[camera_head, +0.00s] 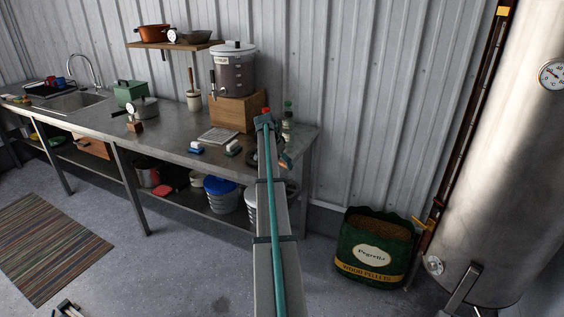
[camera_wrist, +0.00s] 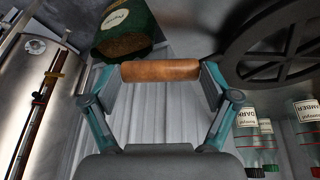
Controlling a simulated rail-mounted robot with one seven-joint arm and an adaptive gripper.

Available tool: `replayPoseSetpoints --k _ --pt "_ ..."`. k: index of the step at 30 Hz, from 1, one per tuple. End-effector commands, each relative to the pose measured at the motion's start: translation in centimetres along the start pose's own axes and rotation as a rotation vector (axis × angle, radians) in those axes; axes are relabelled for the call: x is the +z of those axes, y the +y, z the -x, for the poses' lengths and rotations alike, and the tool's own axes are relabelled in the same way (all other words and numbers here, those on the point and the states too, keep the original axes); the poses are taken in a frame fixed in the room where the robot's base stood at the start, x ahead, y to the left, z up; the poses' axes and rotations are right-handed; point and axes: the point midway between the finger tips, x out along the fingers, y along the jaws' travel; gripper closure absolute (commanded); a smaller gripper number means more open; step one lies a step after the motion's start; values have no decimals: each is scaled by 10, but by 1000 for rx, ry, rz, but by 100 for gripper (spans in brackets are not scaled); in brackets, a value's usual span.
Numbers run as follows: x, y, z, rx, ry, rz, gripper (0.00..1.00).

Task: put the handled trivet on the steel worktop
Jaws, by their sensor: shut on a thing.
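The handled trivet (camera_wrist: 246,48) is a dark, round, spoked plate at the upper right of the wrist view, cut off by the frame edge. A brown wooden handle (camera_wrist: 160,71) lies crosswise between the fingers of my gripper (camera_wrist: 161,75), which is shut on it. The join between handle and plate is hidden behind a finger. In the head view, my arm hides most of the gripper and the trivet near the right end of the steel worktop (camera_head: 174,133). I cannot tell the trivet's height there.
A drinks dispenser (camera_head: 234,72) stands on a wooden crate (camera_head: 237,112) at the worktop's back. Brushes (camera_head: 233,148), a pale grid (camera_head: 217,135) and a pot (camera_head: 143,108) occupy the top. Bottles (camera_wrist: 247,145) show beside the gripper. A pellet bag (camera_head: 376,245) stands right.

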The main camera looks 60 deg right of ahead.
Motion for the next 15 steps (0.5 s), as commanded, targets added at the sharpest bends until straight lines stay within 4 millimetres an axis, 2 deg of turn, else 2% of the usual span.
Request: replayPoseSetpoints --k 9,10,12,15 --pt "0 0 -2 -2 2 -1 69" --pt "1 0 -2 -1 1 0 11" --pt "0 0 -2 -1 1 0 0" --pt "0 0 -2 -1 1 0 0"
